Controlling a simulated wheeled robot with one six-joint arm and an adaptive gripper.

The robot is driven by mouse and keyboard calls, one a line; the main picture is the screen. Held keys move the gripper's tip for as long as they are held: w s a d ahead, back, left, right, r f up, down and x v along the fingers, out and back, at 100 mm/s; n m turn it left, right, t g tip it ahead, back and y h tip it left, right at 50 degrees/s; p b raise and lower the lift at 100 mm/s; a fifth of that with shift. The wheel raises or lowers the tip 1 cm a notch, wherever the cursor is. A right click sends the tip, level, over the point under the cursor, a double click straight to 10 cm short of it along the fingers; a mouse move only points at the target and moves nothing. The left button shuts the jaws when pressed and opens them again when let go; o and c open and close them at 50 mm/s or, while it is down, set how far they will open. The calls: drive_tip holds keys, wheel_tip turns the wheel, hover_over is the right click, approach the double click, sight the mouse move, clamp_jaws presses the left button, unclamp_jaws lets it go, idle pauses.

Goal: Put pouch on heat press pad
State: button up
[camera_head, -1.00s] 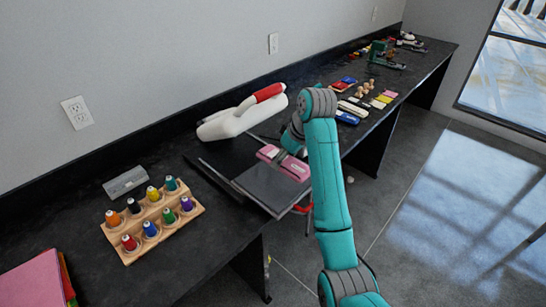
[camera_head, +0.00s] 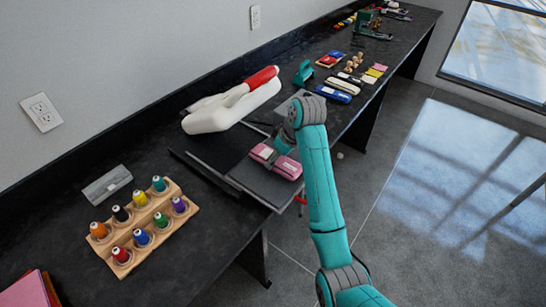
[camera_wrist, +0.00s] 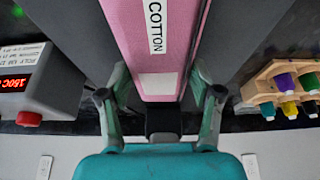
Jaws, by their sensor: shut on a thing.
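The pink pouch (camera_head: 287,167) is in my gripper (camera_head: 275,156), over the grey heat press pad (camera_head: 262,187) in the head view. The gripper crosses its middle and hides part of it. In the wrist view the pouch (camera_wrist: 158,45) bears a white label reading "COTTON". The fingers of my gripper (camera_wrist: 160,88) are on its two sides, with the grey pad surface (camera_wrist: 222,45) around it. I cannot tell whether the pouch touches the pad. The heat press has a white upper arm with a red grip (camera_head: 262,78), raised behind the pad.
A wooden rack of coloured thread spools (camera_head: 122,262) stands left of the press, with a grey box (camera_head: 107,184) behind it. A control box (camera_wrist: 40,85) with a red display shows in the wrist view. Small items, including a blue one (camera_head: 338,95), lie farther along the black bench.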

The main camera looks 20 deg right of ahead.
drive_tip(key=shift+f, duration=0.65)
drive_tip(key=o, duration=1.1)
